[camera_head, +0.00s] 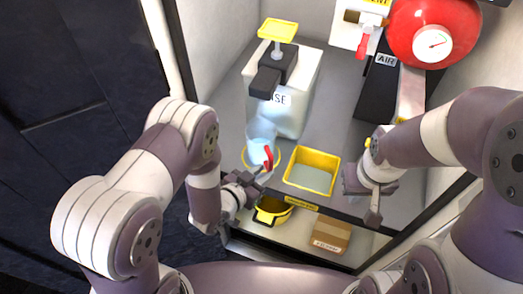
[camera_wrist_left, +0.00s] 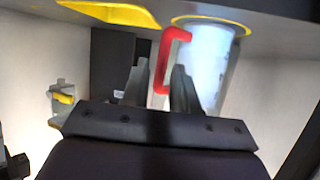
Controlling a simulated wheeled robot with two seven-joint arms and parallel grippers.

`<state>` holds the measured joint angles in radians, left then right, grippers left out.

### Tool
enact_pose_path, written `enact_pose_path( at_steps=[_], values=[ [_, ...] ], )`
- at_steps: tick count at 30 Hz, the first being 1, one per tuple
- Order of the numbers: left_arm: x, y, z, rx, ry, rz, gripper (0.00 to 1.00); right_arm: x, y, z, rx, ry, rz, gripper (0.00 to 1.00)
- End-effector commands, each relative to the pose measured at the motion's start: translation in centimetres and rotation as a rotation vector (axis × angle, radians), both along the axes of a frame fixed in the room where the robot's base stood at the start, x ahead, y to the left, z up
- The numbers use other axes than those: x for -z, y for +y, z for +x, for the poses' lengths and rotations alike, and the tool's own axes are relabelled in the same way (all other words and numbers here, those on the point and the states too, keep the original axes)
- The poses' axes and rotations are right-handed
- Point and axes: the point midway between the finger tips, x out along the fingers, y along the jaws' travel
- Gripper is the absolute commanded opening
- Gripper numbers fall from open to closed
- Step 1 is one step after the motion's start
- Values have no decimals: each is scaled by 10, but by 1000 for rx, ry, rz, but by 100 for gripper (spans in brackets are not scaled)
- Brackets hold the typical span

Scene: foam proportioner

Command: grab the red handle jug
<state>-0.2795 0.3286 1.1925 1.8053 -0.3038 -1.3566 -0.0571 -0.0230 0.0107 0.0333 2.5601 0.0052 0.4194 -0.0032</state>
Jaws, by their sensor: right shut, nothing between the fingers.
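The jug (camera_head: 261,137) is clear and bluish with a red handle (camera_head: 268,158). It stands on a yellow ring on the upper shelf, under the dispenser. My left gripper (camera_head: 259,177) is at the handle, on the front side of the jug. In the left wrist view the red handle (camera_wrist_left: 164,62) reaches down into the gap between the two open fingers (camera_wrist_left: 160,82), and the jug body (camera_wrist_left: 208,62) is behind it to the right. Contact with the handle cannot be told. My right gripper (camera_head: 374,216) is shut and empty, near the shelf's front edge at the right.
A yellow tray (camera_head: 325,157) sits right of the jug. A white dispenser (camera_head: 295,115) with a yellow top stands behind it. A red tank (camera_head: 410,30) with a gauge is at the back right. A yellow pot (camera_head: 274,211) and a cardboard box (camera_head: 332,236) are on the lower shelf.

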Motion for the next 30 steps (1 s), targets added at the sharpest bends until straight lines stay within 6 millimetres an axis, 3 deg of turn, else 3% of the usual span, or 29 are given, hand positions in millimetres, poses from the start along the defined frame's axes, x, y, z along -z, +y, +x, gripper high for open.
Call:
enact_pose_path(
  at_steps=[12, 20, 21, 24, 30],
  values=[
    [30, -30, 51, -1, 1, 1, 28, 16, 0, 0, 0, 0, 0, 0],
    [31, -34, 57, -2, 2, 1, 28, 15, 0, 0, 0, 0, 0, 0],
    [31, -34, 57, -2, 2, 1, 25, 15, 0, 0, 0, 0, 0, 0],
    [31, -34, 57, -2, 3, 2, 0, 15, 0, 0, 0, 0, 0, 0],
    [30, -34, 57, -2, 0, 1, 0, 15, 0, 0, 0, 0, 0, 0]
  ],
)
